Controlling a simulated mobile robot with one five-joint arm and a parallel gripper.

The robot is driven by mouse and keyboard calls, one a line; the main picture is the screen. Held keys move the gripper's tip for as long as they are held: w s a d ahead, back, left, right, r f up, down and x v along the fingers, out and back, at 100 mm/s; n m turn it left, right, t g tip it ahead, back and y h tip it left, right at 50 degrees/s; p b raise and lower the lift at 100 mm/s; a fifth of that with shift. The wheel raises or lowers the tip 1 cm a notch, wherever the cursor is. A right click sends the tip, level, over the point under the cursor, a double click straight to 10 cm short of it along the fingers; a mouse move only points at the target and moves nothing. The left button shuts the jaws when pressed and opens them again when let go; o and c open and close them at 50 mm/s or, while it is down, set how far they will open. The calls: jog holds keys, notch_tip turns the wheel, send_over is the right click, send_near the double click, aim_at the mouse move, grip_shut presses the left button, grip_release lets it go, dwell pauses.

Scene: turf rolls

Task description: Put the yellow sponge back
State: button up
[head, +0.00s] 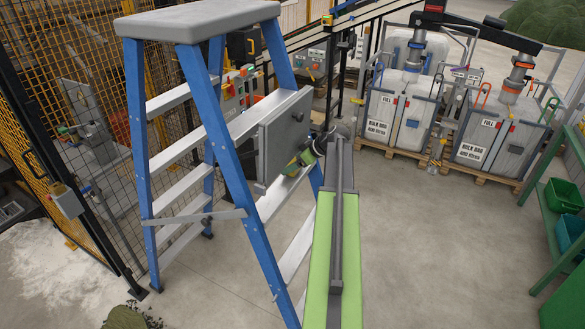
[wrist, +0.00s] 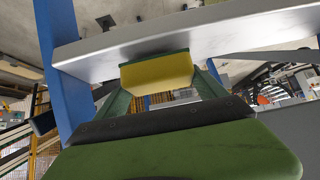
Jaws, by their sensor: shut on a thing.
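The yellow sponge (wrist: 157,73) has a green layer along its upper edge in the wrist view. My gripper (wrist: 160,80) is shut on it, with green fingers at its two sides. The sponge is right by a pale grey ladder tread (wrist: 220,35); I cannot tell whether they touch. In the head view my gripper (head: 305,158) is among the treads of the blue stepladder (head: 226,165), beside a grey panel (head: 284,137).
Caged mesh fencing (head: 95,130) stands left of the ladder, with white powder (head: 55,265) spilled on the floor. Bulk bag frames (head: 400,110) on pallets stand at the back right. A green rack (head: 570,230) is at the right edge. The floor right of my arm is clear.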

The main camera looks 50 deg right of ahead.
jog(key=shift+s+d+f, duration=0.1)
jog(key=shift+s+f, duration=0.15)
jog(key=shift+f, duration=0.35)
jog(key=o, duration=1.3)
jog(key=shift+r+p, duration=0.3)
jog(key=shift+p, duration=0.05)
jog(key=p+v, duration=0.8)
jog(key=v, duration=0.3)
jog(key=shift+s+d+r, duration=0.1)
jog(key=shift+s+r, duration=0.1)
jog(key=shift+s, duration=0.15)
